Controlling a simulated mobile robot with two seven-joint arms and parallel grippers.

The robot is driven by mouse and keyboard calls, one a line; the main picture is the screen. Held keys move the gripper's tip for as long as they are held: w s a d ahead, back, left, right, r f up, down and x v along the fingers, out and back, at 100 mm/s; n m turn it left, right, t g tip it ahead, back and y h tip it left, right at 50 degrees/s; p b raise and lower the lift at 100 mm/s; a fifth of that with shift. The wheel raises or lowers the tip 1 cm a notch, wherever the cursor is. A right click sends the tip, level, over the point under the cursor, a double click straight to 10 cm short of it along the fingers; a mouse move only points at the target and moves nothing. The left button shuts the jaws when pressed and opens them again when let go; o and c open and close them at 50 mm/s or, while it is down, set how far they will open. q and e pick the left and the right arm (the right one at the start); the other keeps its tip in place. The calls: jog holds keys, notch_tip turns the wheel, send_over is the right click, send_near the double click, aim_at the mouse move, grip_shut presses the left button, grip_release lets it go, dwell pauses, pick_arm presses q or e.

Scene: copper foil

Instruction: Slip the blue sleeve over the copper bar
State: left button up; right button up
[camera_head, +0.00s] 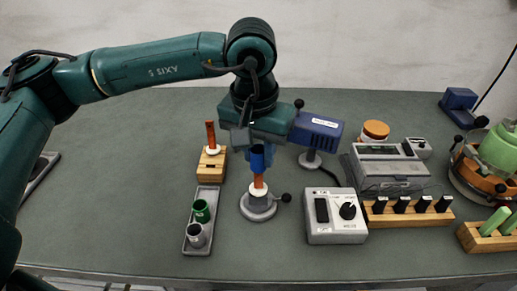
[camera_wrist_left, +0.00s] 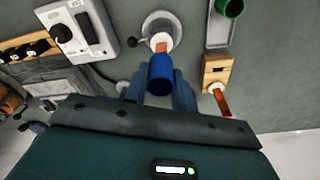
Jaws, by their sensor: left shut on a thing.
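My left gripper (camera_head: 257,148) points down and is shut on the blue sleeve (camera_head: 257,160), which is upright. The copper bar (camera_head: 259,182) stands upright in a white collar on a round grey base (camera_head: 258,208), directly below the sleeve. In the left wrist view the blue sleeve (camera_wrist_left: 160,75) sits between the fingers, and a short part of the copper bar (camera_wrist_left: 162,47) shows past its edge. The bar's top is hidden, so I cannot tell whether the sleeve is around it or just above it. My right gripper is not in view.
A grey tray (camera_head: 194,246) holds a green sleeve (camera_head: 201,211) and a grey sleeve (camera_head: 196,235). A control box (camera_head: 335,228) stands close right of the base. The table's left is mostly clear.

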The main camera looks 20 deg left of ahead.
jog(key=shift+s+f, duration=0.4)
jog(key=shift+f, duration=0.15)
pick_arm(q)
jog(key=o, duration=1.3)
jog(key=shift+o, duration=0.2)
jog(key=shift+r+p, duration=0.5)
jog(key=shift+r, duration=0.55)
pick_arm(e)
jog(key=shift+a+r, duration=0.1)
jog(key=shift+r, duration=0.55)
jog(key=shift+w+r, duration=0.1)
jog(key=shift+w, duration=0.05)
pick_arm(q)
jog(key=shift+r+p, duration=0.35)
jog(key=shift+r, duration=0.25)
notch_tip(320, 180, up, 2)
jog(key=shift+p, duration=0.55)
jog(key=shift+r+p, duration=0.9)
jog(key=shift+r, duration=1)
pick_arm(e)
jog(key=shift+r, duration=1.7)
